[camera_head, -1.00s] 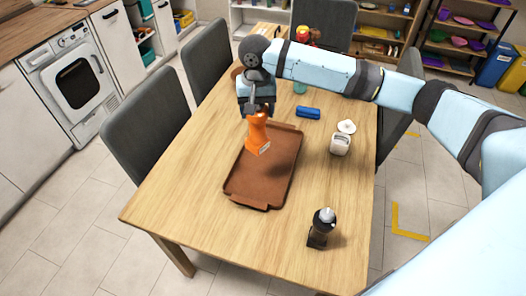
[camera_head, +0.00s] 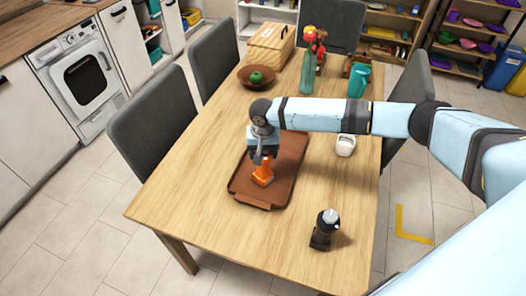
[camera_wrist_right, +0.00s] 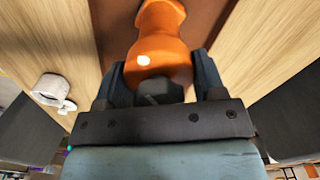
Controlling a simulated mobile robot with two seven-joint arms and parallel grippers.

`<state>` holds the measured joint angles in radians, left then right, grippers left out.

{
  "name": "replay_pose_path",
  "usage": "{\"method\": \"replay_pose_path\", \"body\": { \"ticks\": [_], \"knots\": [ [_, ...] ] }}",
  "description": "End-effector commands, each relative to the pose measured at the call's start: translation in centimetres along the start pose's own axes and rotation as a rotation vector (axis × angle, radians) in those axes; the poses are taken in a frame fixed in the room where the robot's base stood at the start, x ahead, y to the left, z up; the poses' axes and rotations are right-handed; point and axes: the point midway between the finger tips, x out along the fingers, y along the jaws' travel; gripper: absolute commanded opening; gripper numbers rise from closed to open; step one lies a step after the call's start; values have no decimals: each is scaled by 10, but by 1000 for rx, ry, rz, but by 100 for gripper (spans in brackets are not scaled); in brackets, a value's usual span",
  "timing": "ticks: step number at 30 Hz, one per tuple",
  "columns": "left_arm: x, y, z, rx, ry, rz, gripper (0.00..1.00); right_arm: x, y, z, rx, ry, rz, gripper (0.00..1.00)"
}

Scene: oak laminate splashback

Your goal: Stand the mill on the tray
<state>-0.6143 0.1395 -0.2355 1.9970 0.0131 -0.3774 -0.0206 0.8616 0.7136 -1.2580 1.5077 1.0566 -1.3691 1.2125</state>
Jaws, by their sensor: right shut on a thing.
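The orange mill (camera_head: 263,175) is in my right gripper (camera_head: 263,156), which is shut on its upper part. In the head view the mill looks roughly upright over the near half of the brown tray (camera_head: 285,179). Its base is at or just above the tray floor; I cannot tell whether they touch. In the right wrist view the mill (camera_wrist_right: 160,50) sits between the two fingers of the gripper (camera_wrist_right: 163,82), with the brown tray (camera_wrist_right: 112,25) behind it. My left gripper is not in view.
A dark bottle-like thing (camera_head: 323,232) with a silver knob stands near the table's front right. A white jar (camera_head: 346,146) stands right of the tray.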

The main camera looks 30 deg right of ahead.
Motion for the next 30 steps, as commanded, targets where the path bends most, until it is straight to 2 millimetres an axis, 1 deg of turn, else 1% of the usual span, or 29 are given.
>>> {"method": "replay_pose_path", "body": {
  "ticks": [10,11,12,13,14,23,26,29,30],
  "knots": [
    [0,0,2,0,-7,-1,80,2,-1,0,0,0,-1,20],
    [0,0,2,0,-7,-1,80,2,0,0,0,1,-1,70],
    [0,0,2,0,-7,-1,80,2,0,0,0,1,-1,79],
    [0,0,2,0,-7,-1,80,2,0,0,0,1,-1,86],
    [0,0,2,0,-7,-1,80,2,0,0,0,1,-1,89],
    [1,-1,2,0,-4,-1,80,0,0,-1,0,2,-1,89],
    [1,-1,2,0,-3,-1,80,-9,0,-1,0,2,-1,89],
    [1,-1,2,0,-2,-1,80,-26,0,-1,0,3,-2,89],
    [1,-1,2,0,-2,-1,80,-35,-1,-1,-1,3,-3,89]
  ]
}}
